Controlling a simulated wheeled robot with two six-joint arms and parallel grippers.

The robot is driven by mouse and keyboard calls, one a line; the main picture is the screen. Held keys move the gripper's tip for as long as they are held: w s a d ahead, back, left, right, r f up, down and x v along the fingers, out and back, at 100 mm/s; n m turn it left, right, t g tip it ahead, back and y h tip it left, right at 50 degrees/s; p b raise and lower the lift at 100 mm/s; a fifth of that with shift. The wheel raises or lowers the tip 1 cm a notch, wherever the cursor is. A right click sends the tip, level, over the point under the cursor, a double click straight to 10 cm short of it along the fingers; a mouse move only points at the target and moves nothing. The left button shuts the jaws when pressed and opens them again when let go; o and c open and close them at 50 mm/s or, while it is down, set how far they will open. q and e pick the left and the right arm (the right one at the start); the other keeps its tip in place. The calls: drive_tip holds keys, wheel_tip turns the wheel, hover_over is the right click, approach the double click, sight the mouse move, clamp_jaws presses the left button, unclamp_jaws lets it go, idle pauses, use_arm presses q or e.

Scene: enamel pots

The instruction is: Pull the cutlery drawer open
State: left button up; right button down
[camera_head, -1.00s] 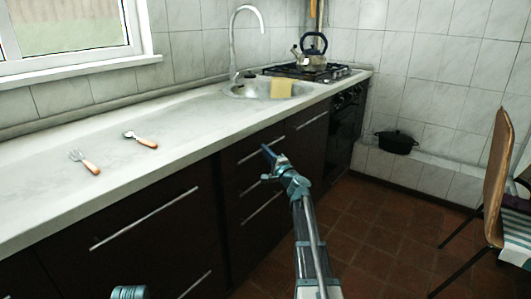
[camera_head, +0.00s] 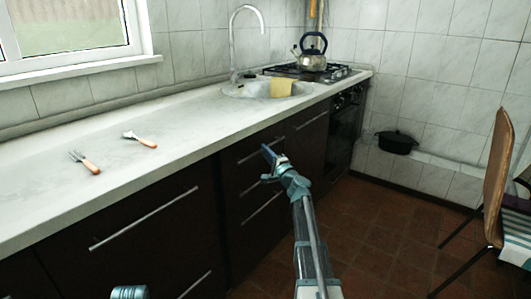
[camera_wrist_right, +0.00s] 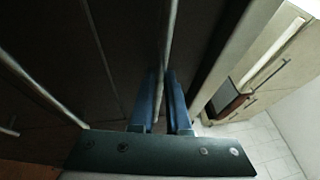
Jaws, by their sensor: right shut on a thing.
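The dark drawer front (camera_head: 236,176) is the top one in a narrow stack under the white worktop; it looks flush with the cabinet. Its slim metal bar handle (camera_head: 250,156) also shows in the right wrist view (camera_wrist_right: 168,40). My right gripper (camera_head: 268,153) is at this handle. In the right wrist view its two blue fingers (camera_wrist_right: 162,100) lie on either side of the bar, shut on it. My left gripper is not in view; only a rounded part of my arm shows at the bottom edge. The drawer's inside is hidden.
A fork (camera_head: 85,162) and a spoon (camera_head: 140,139) lie on the worktop (camera_head: 120,182). A sink (camera_head: 265,90) with a yellow cloth (camera_head: 281,88) and a kettle (camera_head: 312,52) are farther back. A wooden chair (camera_head: 497,180) stands right. Brown floor (camera_head: 370,235) is clear between.

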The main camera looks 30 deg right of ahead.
drive_tip(key=s+d, duration=0.4)
drive_tip(key=s, duration=0.7)
drive_tip(key=s+d, duration=0.5)
drive_tip(key=s, duration=0.6)
drive_tip(key=s+d, duration=0.5)
drive_tip(key=s, duration=0.7)
drive_tip(key=c, duration=0.9)
unclamp_jaws()
drive_tip(key=s+f, duration=0.1)
drive_tip(key=s, duration=0.3)
drive_tip(key=s+b, duration=0.1)
drive_tip(key=s, duration=0.4)
drive_tip(key=s+f+b, duration=0.1)
drive_tip(key=s, duration=0.3)
drive_tip(key=shift+s+f, duration=0.3)
drive_tip(key=shift+s, duration=0.1)
